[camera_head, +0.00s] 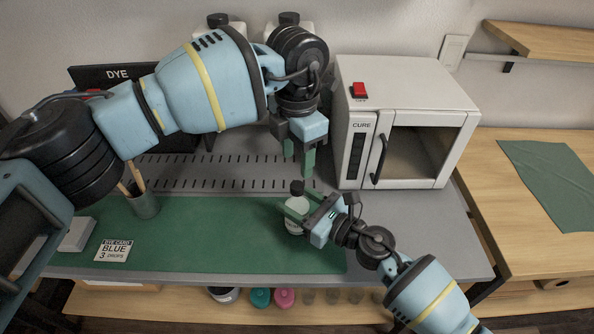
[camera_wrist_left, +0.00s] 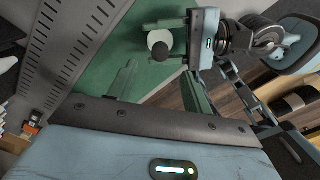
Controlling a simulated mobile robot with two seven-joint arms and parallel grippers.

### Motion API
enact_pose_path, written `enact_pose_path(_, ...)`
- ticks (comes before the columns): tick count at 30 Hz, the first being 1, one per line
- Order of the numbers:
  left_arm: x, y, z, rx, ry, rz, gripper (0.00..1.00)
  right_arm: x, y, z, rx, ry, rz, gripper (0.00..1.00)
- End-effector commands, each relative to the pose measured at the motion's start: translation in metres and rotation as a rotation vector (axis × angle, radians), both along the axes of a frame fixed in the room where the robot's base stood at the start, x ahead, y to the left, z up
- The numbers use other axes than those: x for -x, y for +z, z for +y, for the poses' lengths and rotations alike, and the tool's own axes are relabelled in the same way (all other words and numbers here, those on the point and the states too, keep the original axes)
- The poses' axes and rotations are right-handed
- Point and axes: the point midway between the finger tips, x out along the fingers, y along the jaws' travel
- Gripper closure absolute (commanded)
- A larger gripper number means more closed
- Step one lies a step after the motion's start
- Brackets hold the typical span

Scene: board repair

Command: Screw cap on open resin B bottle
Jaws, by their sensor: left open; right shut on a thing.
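A white bottle (camera_head: 296,204) stands on the green mat (camera_head: 210,235); a black cap (camera_head: 297,187) shows at its top. I cannot tell whether the cap is screwed down. In the left wrist view the black cap (camera_wrist_left: 161,51) overlaps the bottle's white round body (camera_wrist_left: 159,37). My right gripper (camera_head: 295,209) is shut around the bottle from the right, its green fingers at the body. My left gripper (camera_head: 299,165) points down above the cap, open and empty, fingers apart. The left wrist view shows its fingers (camera_wrist_left: 160,80) on either side below the cap. No bottle label is readable.
A white CURE oven (camera_head: 400,120) stands right of the grippers. The mat's middle is clear.

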Motion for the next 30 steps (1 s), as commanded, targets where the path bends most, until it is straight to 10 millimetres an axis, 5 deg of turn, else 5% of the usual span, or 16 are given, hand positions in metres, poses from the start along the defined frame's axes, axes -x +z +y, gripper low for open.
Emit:
enact_pose_path(9, 0.000, 0.045, 0.000, -0.001, 0.000, -0.001, 0.50, 0.000, 0.000, 0.000, 0.000, 0.000, 0.000, 1.00)
enact_pose_path(21, 0.000, 0.051, 0.000, 0.000, 0.000, 0.001, 0.50, 0.000, 0.000, 0.000, 0.000, 0.000, 0.000, 1.00)
enact_pose_path(22, 0.000, 0.051, 0.000, 0.000, 0.000, 0.001, 0.50, 0.000, 0.000, 0.000, 0.000, 0.000, 0.000, 0.46)
enact_pose_path(27, 0.000, 0.051, 0.000, -0.001, 0.000, 0.001, 0.50, 0.000, 0.000, 0.000, 0.000, 0.000, 0.000, 0.24)
enact_pose_path(30, 0.000, 0.050, 0.000, -0.001, 0.000, 0.001, 0.50, 0.000, 0.000, 0.000, 0.000, 0.000, 0.000, 0.23)
